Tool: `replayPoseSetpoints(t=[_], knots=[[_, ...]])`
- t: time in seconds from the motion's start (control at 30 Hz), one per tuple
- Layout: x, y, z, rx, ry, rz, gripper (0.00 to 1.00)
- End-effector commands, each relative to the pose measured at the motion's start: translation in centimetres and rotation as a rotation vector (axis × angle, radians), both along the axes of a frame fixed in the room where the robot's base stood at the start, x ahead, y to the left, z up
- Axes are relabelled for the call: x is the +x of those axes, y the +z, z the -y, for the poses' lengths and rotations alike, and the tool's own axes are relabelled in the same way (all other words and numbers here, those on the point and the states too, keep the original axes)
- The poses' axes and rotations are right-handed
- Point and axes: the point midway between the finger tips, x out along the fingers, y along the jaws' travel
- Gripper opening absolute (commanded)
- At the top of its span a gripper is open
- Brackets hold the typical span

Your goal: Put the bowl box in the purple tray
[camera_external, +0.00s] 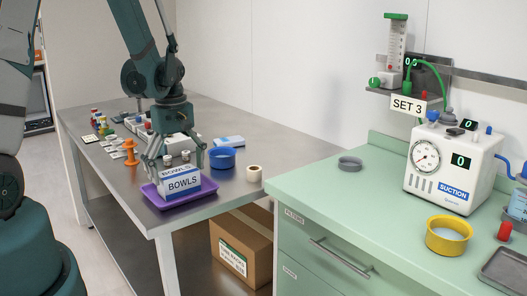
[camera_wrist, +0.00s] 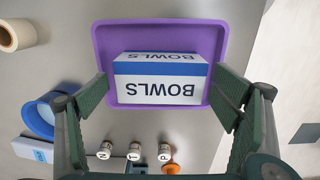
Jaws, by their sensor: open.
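The bowl box (camera_external: 182,184), white and blue with the label "BOWLS", sits in the purple tray (camera_external: 161,204) on the steel table. In the wrist view the box (camera_wrist: 160,80) lies inside the rim of the purple tray (camera_wrist: 101,39), close to the rim side nearest my gripper. My gripper (camera_external: 177,172) is over the tray, around the box. In the wrist view my gripper (camera_wrist: 168,110) has its two fingers wide apart, one on each side of the box, with gaps between fingers and box. Whether the box lies fully flat on the tray floor is hard to tell.
A blue bowl (camera_external: 222,158), a tape roll (camera_external: 254,173) and an orange spool-like item (camera_external: 130,152) stand near the tray. Several small labelled bottles (camera_wrist: 135,151) stand beside it. A green counter (camera_external: 330,200) with a suction unit (camera_external: 452,165) is to the right.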

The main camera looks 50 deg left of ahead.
Motion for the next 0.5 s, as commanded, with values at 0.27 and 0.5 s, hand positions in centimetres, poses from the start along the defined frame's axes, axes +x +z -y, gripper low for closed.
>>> replayPoseSetpoints(t=[0.27,0.5], knots=[[0.0,3.1,0.0,0.0,0.0,0.0,0.88],[0.0,6.0,0.0,0.0,0.0,0.0,0.88]])
